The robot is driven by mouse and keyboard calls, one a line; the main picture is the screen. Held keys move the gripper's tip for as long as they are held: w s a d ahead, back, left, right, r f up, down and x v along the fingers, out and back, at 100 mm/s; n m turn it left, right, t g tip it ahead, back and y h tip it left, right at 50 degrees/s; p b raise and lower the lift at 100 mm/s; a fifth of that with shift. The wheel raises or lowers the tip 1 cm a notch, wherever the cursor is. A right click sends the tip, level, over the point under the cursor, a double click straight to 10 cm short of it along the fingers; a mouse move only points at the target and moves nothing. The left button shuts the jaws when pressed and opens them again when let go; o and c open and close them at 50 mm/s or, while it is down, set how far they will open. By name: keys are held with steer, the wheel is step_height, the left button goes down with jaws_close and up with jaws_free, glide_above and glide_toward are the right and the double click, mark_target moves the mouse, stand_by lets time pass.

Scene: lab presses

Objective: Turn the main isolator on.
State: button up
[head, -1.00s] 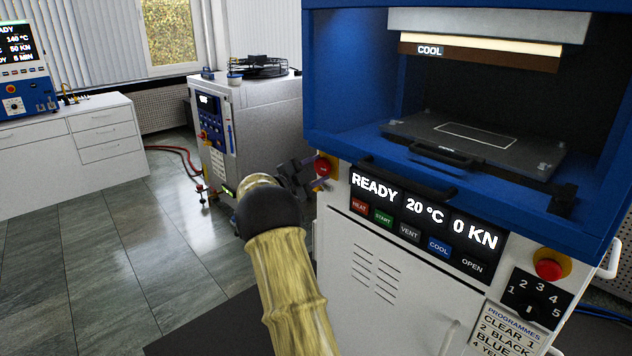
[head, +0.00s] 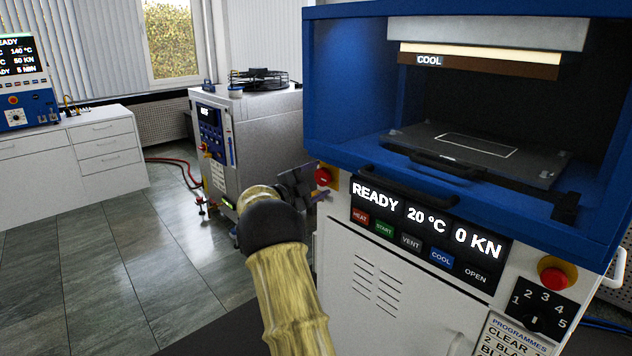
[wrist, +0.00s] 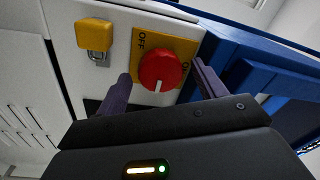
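The main isolator is a round red knob (wrist: 160,68) on a yellow plate (wrist: 190,45). OFF is printed at the plate's upper left; a label at the right is mostly hidden by a finger. The knob's white mark points toward the bottom of the wrist picture. In the head view the red knob (head: 323,177) sits on the press's left front corner, below the blue housing. My gripper (wrist: 162,72) is open, with one finger on each side of the knob in the wrist view. A gap shows on both sides; I see no clear contact. In the head view my gripper (head: 305,186) is just left of the knob.
A yellow padlock (wrist: 95,36) hangs beside the plate. The press has a display panel (head: 430,225), a red emergency button (head: 554,279) and a programme dial (head: 535,318). A grey cabinet unit (head: 245,140) stands behind at left.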

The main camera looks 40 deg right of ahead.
steer(key=s+a+f, duration=0.1)
steer(key=a, duration=1.6)
steer(key=shift+s+a+f, duration=0.15)
steer(key=shift+a+f, duration=0.05)
